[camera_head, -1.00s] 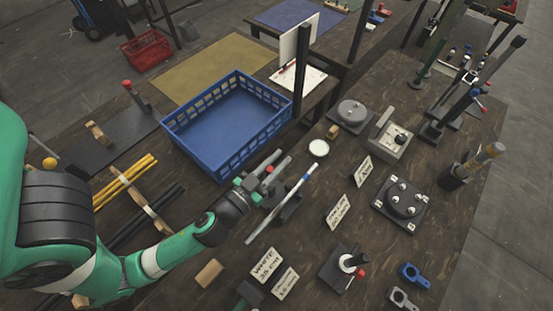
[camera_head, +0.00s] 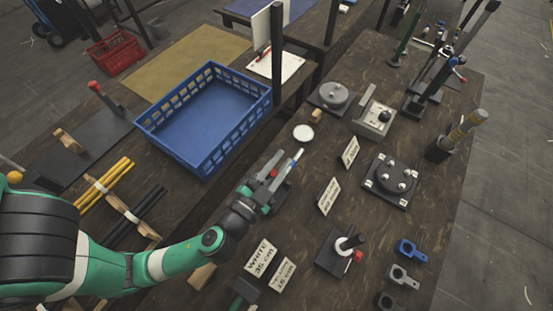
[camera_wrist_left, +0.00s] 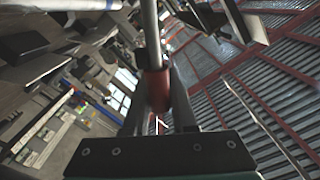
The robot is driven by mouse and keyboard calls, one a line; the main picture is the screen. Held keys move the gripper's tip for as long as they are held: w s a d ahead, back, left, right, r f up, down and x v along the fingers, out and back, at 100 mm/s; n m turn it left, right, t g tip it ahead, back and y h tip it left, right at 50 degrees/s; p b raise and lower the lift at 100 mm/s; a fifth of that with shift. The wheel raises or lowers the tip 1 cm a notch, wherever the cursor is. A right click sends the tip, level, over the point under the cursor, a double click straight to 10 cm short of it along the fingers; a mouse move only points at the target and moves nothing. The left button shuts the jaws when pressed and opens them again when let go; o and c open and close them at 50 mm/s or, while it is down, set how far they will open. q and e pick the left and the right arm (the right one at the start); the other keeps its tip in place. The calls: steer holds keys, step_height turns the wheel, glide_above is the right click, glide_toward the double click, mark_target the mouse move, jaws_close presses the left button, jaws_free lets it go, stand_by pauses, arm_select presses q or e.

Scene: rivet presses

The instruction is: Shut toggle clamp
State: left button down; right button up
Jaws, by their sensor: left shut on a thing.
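My left gripper (camera_head: 268,174) is over the middle of the wooden bench, right of the blue basket. Its fingers are shut around a red grip, which shows in the wrist view (camera_wrist_left: 156,90) with a grey metal rod running up from it. I take this for the toggle clamp's handle. A dark clamp base (camera_head: 282,196) sits under and beside the fingers, mostly hidden by them. A pale bar with a blue band (camera_head: 292,162) shows just right of the fingers; its lower part is hidden. I cannot tell the clamp's exact position. My right gripper is not in view.
The blue basket (camera_head: 143,132) stands left of the gripper. A round white disc (camera_head: 303,133) lies behind it. Label cards (camera_head: 328,196) and a dark fixture with a red knob (camera_head: 340,252) stand to the right. Black and yellow rods (camera_head: 105,185) lie at left.

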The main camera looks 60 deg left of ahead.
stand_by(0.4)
arm_select(q)
steer(key=c, duration=0.7)
jaws_free()
steer(key=shift+d, duration=0.1)
